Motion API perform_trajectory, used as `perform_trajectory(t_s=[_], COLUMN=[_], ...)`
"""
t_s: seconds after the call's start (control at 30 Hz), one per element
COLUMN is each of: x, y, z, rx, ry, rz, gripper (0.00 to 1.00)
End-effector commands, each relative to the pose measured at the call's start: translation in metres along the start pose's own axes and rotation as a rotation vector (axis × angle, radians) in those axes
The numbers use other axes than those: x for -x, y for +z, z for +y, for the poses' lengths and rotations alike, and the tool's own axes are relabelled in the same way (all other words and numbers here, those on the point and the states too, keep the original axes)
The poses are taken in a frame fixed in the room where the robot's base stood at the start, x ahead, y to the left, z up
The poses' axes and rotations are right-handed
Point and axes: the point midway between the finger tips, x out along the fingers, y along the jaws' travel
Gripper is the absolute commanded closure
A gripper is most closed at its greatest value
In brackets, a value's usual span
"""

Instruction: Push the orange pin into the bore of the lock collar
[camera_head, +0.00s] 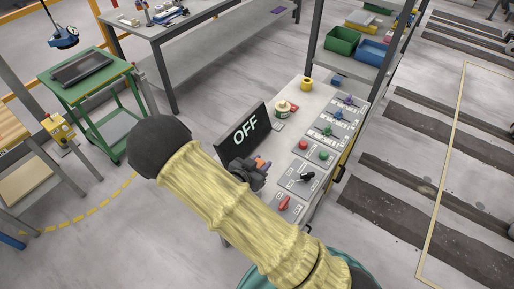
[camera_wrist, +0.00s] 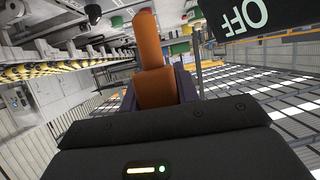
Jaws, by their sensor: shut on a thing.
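My gripper (camera_head: 248,172) is over the near left part of the slab's worktop, partly hidden by my yellow-sleeved arm. It is shut on the orange pin (camera_head: 263,162). In the wrist view the orange pin (camera_wrist: 150,50) stands out from between the dark fingers, with a thicker lower part and a slightly leaning upper part. The pin is apart from the cream and yellow round piece (camera_head: 282,106) and the yellow ring (camera_head: 306,83) farther back on the worktop. I cannot tell for sure which is the lock collar, and no bore shows clearly.
A black OFF sign (camera_head: 243,129) stands just behind my gripper; it also shows in the wrist view (camera_wrist: 250,16). To the right are panels with a red button (camera_head: 303,145), a black lever (camera_head: 303,178), a red switch (camera_head: 284,203) and several coloured knobs.

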Motion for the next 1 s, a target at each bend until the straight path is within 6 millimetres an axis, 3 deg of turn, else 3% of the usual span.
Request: perform_trajectory(t_s=[0.13, 0.57, 1.0], x=[0.013, 0.014, 0.000], y=[0.004, 0.005, 0.035], z=[-0.002, 0.000, 0.000], rx=[-0.007, -0.011, -0.011], ry=[0.016, 0.022, 0.023], rz=[0.001, -0.001, -0.001], gripper=[0.98, 0.98, 0.98])
